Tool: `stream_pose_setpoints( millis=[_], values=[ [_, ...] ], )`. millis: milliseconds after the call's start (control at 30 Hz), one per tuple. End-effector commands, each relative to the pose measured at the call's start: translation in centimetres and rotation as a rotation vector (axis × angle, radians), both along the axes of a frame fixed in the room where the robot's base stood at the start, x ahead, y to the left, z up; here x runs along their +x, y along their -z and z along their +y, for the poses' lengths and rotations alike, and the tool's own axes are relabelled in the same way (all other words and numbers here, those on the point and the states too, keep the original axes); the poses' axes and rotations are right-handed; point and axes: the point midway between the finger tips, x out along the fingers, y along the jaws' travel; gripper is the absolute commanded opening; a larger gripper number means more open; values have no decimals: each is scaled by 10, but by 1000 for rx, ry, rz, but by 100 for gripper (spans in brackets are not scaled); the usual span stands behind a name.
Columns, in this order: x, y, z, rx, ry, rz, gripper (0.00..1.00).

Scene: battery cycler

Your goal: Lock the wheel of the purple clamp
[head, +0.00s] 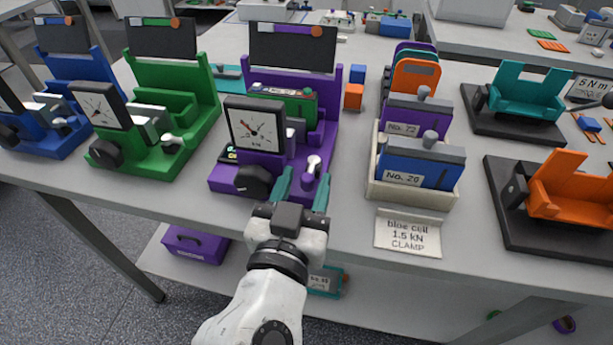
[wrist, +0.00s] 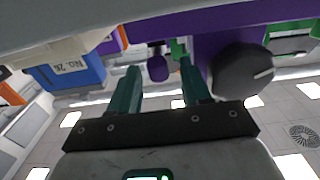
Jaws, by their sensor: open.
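The purple clamp (head: 325,125) stands near the front edge of the bench, with a green block (head: 292,106) in it. Its dark wheel (head: 254,181) sits low on the front, below the gauge (head: 256,127); it also shows in the wrist view (wrist: 240,70), with a pale line on its face. A small white-tipped lever (head: 313,163) stands to the right of the wheel. My gripper (head: 302,190) is open, with teal fingers pointing at the clamp's front, right of the wheel. In the wrist view, a rounded purple part shows between the fingers (wrist: 159,70). Contact cannot be told.
A green clamp (head: 165,105) and a blue clamp (head: 65,90) stand to the left. A pale tray (head: 412,195) with labelled blocks stands to the right, behind a card reading "blue cell 1.5 kN CLAMP" (head: 408,233). Teal (head: 525,92) and orange (head: 570,190) holders stand farther right.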

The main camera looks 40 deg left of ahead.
Motion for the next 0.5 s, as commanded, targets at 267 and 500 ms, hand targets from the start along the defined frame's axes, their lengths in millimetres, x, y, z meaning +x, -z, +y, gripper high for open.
stream_pose_setpoints(
  millis=[267,500],
  values=[
    [-47,2,-27,-2,-2,2,48],
    [-74,1,-43,-2,-2,1,48]
  ],
)
